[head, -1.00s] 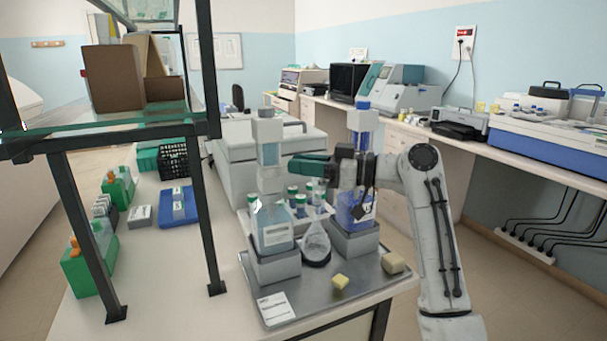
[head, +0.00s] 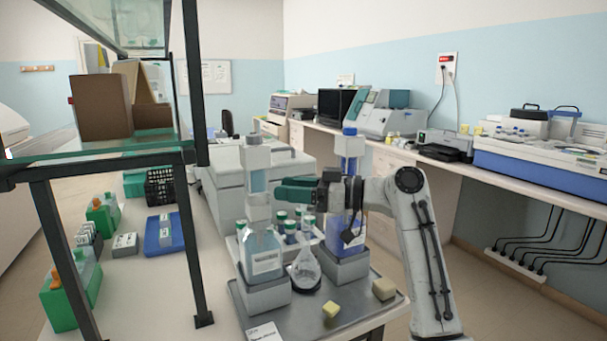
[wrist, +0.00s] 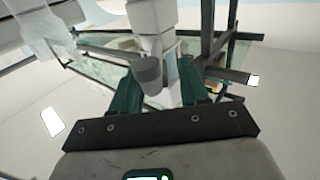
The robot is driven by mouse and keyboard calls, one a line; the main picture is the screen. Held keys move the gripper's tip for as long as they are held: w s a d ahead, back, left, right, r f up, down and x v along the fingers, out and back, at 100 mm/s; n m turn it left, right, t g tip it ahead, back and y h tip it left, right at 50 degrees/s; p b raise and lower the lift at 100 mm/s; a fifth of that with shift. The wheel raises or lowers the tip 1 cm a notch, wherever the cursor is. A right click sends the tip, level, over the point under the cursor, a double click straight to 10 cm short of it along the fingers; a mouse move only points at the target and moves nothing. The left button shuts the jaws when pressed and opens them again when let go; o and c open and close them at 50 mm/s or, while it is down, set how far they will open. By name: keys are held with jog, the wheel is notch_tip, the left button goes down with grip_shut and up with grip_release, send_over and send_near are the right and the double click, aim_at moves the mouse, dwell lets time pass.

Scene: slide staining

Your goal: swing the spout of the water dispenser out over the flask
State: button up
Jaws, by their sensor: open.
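The water dispenser (head: 263,252) stands at the left of the tray, a clear bottle of pale blue liquid with a tall white-grey head. The clear conical flask (head: 305,271) stands to its right, slightly in front. My gripper (head: 280,188) reaches in from the right at the height of the dispenser's head, above the flask. In the wrist view, the open green fingers (wrist: 158,85) have a grey cylindrical piece (wrist: 147,72) of a white dispenser head between them. I cannot tell whether they touch it. The spout's direction is unclear in the head view.
A second dispenser (head: 345,236) with blue-violet liquid stands close at the right, behind my gripper. Several green-capped bottles (head: 290,227) stand behind the flask. A yellow block (head: 331,310) and a beige block (head: 384,289) lie on the grey tray (head: 300,322). A dark-framed glass shelf (head: 190,220) rises at left.

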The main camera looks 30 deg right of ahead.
notch_tip(320, 180, up, 3)
jog(key=shift+f, duration=0.1)
jog(key=s+r+b, duration=0.1)
jog(key=s+r, duration=0.8)
jog(key=s, duration=0.5)
jog(key=shift+a+r, duration=0.35)
jog(key=shift+r, duration=0.05)
